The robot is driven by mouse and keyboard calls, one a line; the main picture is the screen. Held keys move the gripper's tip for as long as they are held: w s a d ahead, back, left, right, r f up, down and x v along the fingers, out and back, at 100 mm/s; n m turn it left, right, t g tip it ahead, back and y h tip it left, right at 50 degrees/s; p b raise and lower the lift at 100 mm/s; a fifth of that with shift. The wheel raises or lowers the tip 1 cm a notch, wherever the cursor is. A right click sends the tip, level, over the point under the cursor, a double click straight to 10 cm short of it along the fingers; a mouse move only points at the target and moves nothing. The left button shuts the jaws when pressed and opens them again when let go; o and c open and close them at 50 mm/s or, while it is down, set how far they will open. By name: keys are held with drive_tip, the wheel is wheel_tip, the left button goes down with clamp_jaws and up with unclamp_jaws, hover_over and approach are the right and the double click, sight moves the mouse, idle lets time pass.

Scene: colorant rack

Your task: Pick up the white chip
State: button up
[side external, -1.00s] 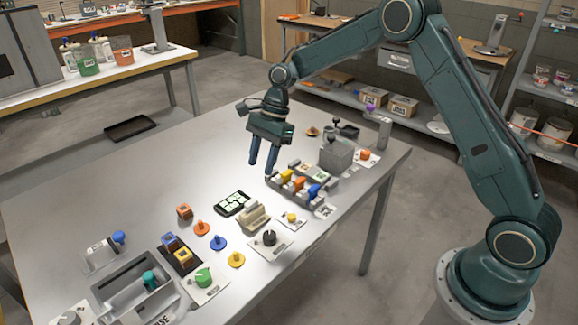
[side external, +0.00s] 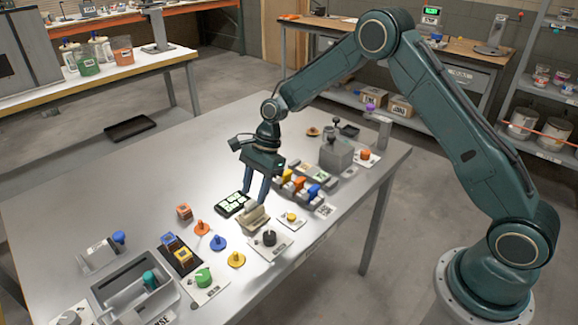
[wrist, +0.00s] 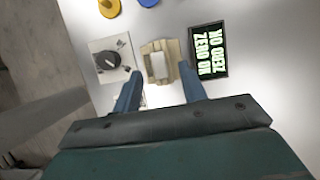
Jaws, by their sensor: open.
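A beige holder (side external: 249,223) stands near the middle of the table, and it also shows in the wrist view (wrist: 173,46). A pale block in it, seemingly the white chip (wrist: 157,66), shows from above in the wrist view. My gripper (side external: 254,196) is open and points down just above the holder. In the wrist view its two blue fingers (wrist: 158,73) lie to either side of the pale block, with nothing between them held. In the side view the fingers partly cover the holder, and contact cannot be told.
A black display with green text (side external: 232,204) lies left of the holder. A black dial on a plate (side external: 269,238) and a yellow button plate (side external: 291,218) are on its other side. A rack of coloured blocks (side external: 300,185) stands behind right. The table's left-rear area is clear.

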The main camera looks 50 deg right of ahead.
sight(252, 210)
drive_tip(key=shift+x, duration=1.4)
clamp_jaws()
